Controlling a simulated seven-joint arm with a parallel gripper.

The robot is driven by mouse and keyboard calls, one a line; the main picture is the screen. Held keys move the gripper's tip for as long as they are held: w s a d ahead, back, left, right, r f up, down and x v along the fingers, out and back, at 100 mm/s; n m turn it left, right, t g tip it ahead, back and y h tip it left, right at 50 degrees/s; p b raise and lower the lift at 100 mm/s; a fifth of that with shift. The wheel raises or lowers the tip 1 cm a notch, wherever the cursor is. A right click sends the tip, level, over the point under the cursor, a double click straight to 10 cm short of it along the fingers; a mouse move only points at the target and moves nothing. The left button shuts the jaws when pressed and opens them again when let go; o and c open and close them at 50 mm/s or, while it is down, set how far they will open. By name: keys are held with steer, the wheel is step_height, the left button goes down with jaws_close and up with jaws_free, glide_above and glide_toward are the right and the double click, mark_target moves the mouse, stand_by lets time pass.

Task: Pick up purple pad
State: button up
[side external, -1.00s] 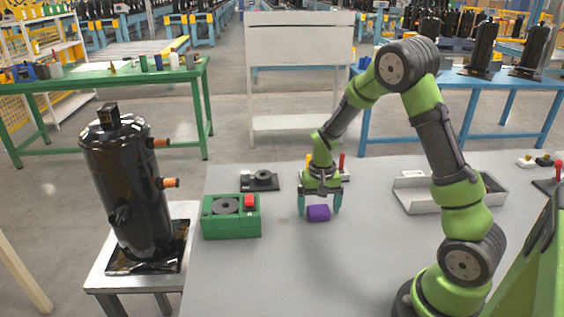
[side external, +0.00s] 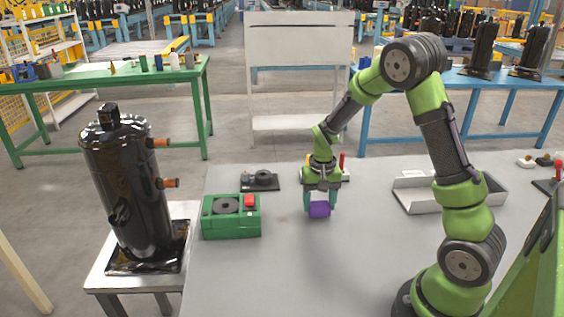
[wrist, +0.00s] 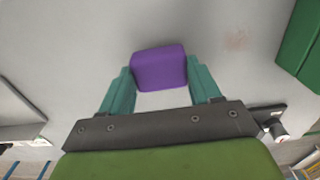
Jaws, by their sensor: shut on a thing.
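The purple pad (side external: 319,209) is a small block at the middle of the grey table. My gripper (side external: 320,204) points down over it, with its teal fingers on either side of the pad. In the wrist view the pad (wrist: 159,68) sits between the two fingertips (wrist: 160,75), which press on its left and right sides. My gripper is shut on the pad. I cannot tell whether the pad is clear of the table or still touching it.
A green box (side external: 231,218) with a red button stands left of my gripper. A black fixture (side external: 260,181) lies behind it. A grey tray (side external: 419,199) is to the right. A black compressor (side external: 130,190) stands at the left. The table front is clear.

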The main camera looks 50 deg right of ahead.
steer(key=shift+s+a+r, duration=0.1)
steer(key=shift+s+r, duration=0.05)
steer(key=shift+r, duration=0.45)
steer(key=shift+s+a+r, duration=0.1)
steer(key=shift+r, duration=0.45)
steer(key=s+a, duration=0.1)
steer(key=s, duration=0.4)
steer(key=s+a, duration=0.2)
steer(key=s, duration=0.2)
steer(key=s+a+r, duration=0.1)
steer(key=s, duration=0.4)
steer(key=shift+s+a+r, duration=0.1)
steer(key=shift+s+a, duration=0.2)
steer(key=shift+a, duration=0.1)
